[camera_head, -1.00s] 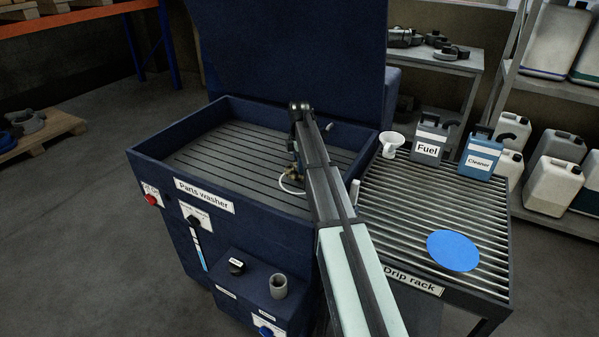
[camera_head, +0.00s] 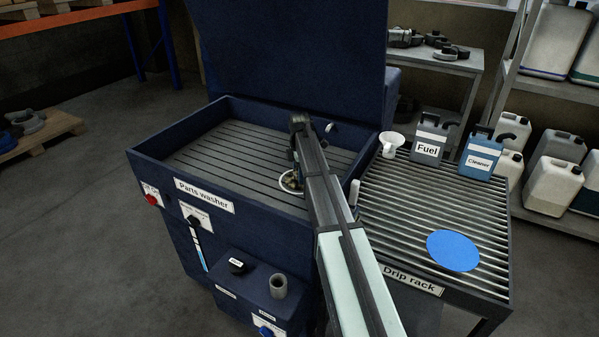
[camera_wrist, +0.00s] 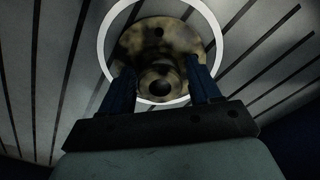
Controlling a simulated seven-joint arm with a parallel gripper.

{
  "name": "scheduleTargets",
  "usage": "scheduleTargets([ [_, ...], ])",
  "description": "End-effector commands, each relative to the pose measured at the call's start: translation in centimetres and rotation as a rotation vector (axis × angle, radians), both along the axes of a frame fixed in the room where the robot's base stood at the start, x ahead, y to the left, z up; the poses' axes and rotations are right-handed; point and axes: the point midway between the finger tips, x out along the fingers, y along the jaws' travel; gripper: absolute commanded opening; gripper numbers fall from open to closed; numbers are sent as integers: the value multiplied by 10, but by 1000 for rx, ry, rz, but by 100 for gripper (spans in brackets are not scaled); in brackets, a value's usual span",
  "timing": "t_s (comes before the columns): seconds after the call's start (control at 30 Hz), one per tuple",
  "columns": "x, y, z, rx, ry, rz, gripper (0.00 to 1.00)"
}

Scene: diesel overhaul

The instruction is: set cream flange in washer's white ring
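The cream flange (camera_wrist: 158,45), mottled with dark grime, shows in the wrist view with its round hub between the fingers of my gripper (camera_wrist: 160,72). The fingers lie close against both sides of the hub. The white ring (camera_wrist: 103,45) on the washer's slatted floor surrounds the flange, which looks roughly centred in it. In the head view the flange (camera_head: 290,181) is low in the parts washer (camera_head: 150,164), partly hidden by my arm. I cannot tell whether it touches the floor.
The washer's raised walls and upright lid (camera_head: 290,50) surround the work area. To the right, the drip rack (camera_head: 400,215) holds a blue disc (camera_head: 453,250), a white funnel (camera_head: 391,143), a fuel can (camera_head: 428,140) and a cleaner can (camera_head: 480,155). The slatted floor left of the ring is clear.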

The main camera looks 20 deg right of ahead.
Motion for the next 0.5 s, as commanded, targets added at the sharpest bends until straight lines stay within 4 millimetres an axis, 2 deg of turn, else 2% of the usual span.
scheduleTargets([
  [0.1, 0, 0, 0, 0, 0, 0, 70],
  [0.33, 0, 0, 1, 0, 0, 0, 70],
  [0.5, 0, 0, 14, 0, -1, 0, 70],
])
